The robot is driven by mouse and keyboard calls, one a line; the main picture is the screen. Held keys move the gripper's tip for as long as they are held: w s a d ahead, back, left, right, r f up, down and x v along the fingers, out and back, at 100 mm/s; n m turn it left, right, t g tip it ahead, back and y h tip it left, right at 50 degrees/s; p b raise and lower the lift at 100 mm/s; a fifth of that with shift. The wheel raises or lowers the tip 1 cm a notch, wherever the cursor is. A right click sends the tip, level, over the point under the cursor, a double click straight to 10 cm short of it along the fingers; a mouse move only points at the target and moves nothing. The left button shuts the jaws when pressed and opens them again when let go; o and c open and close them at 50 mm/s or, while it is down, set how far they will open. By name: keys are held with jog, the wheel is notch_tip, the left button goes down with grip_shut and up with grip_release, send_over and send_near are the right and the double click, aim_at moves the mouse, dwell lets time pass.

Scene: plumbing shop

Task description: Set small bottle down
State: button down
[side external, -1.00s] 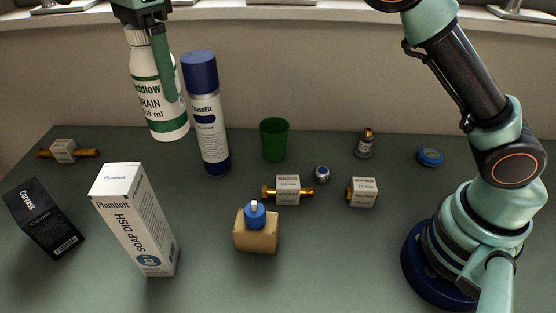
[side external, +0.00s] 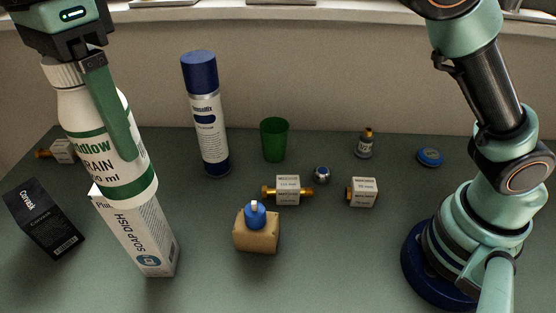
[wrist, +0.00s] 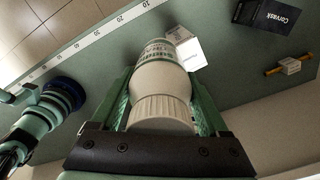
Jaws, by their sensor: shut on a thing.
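A white bottle (side external: 84,120) with a ribbed white cap and green label bands reading "DRAIN" hangs upright, slightly tilted, in my gripper (side external: 112,115). My gripper is shut on it near its cap and shoulder. In the side view the bottle's base overlaps the top of the white soap dish box (side external: 140,240); I cannot tell whether they touch. In the wrist view the bottle (wrist: 160,90) lies between both fingers, cap towards the camera, with the box (wrist: 191,54) beyond its base.
A blue-capped spray can (side external: 207,120) and green cup (side external: 274,140) stand at the back. A black box (side external: 43,217) is at left. The front middle is clear.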

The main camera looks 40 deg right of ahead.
jog(key=s+a, duration=0.3)
jog(key=s, duration=0.2)
notch_tip(320, 180, down, 25)
jog(key=shift+w+d+n, duration=0.25)
jog(key=shift+w+n, duration=0.05)
jog(key=shift+w, duration=0.05)
dwell(0.3)
jog(key=shift+f, duration=0.1)
grip_release()
jog(key=shift+f, duration=0.1)
notch_tip(320, 180, up, 12)
jog(key=shift+r, duration=0.2)
dwell(0.3)
